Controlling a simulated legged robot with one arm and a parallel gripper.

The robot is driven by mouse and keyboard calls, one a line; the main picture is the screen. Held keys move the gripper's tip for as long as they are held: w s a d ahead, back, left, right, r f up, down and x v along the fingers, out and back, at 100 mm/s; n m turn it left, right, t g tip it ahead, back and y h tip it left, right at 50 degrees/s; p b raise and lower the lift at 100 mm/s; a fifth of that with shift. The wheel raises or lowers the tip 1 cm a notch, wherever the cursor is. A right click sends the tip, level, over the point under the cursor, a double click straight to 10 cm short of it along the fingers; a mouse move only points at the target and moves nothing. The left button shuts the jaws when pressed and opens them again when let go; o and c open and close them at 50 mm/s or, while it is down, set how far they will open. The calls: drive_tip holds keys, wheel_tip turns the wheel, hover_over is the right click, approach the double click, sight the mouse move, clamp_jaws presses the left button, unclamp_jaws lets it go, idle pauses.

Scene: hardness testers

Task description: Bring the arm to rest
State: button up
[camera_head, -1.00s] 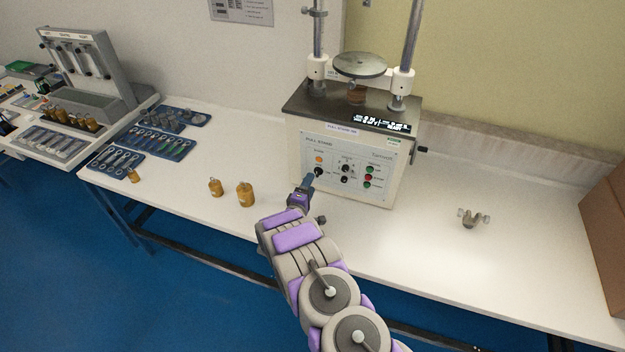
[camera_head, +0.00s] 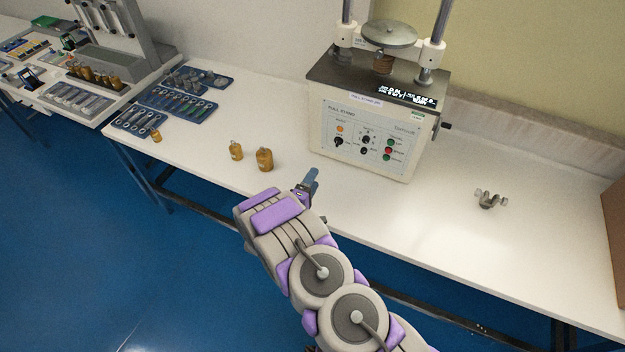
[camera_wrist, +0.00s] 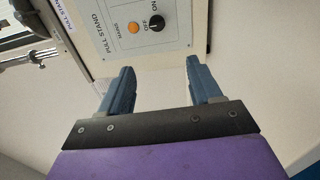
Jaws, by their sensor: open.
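My gripper (camera_head: 309,184) is at the front of the white table, a little in front of the pull stand (camera_head: 365,125). In the wrist view my gripper (camera_wrist: 158,90) has its two blue fingers apart with nothing between them. Beyond the fingers the wrist view shows the pull stand's front panel (camera_wrist: 120,52), with an orange button and a black knob. The fingertips appear apart from the panel.
Two brass weights (camera_head: 264,159) stand on the table (camera_head: 420,222) left of my gripper. Blue trays (camera_head: 183,103) and a small brass piece (camera_head: 156,136) lie farther left. A metal wing-shaped part (camera_head: 489,199) lies at right, near a brown box (camera_head: 615,225). The table between them is clear.

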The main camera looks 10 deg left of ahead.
idle(0.3)
wheel_tip(320, 180, up, 14)
drive_tip(key=a+f+m+g+y+b, duration=0.1)
drive_tip(key=m+g+y, duration=0.5)
drive_tip(key=g+y, duration=0.1)
drive_tip(key=s+d+r+m+g+y, duration=0.2)
drive_tip(key=s+d+r+g, duration=0.35)
drive_tip(key=s+r, duration=0.55)
drive_tip(key=s+d+r+m+g+h, duration=0.1)
drive_tip(key=s+d, duration=0.5)
drive_tip(key=s, duration=0.6)
drive_tip(key=s+d+r+m+g+h+b, duration=0.1)
drive_tip(key=s+d+m+g, duration=0.2)
drive_tip(key=s+d, duration=0.3)
drive_tip(key=s+d+r+m+g+h, duration=0.1)
drive_tip(key=s+d, duration=0.4)
drive_tip(key=s, duration=1.2)
drive_tip(key=shift+s+d+r+m+g, duration=0.3)
drive_tip(key=shift+d+r+m+g, duration=0.15)
drive_tip(key=shift+m+g, duration=0.35)
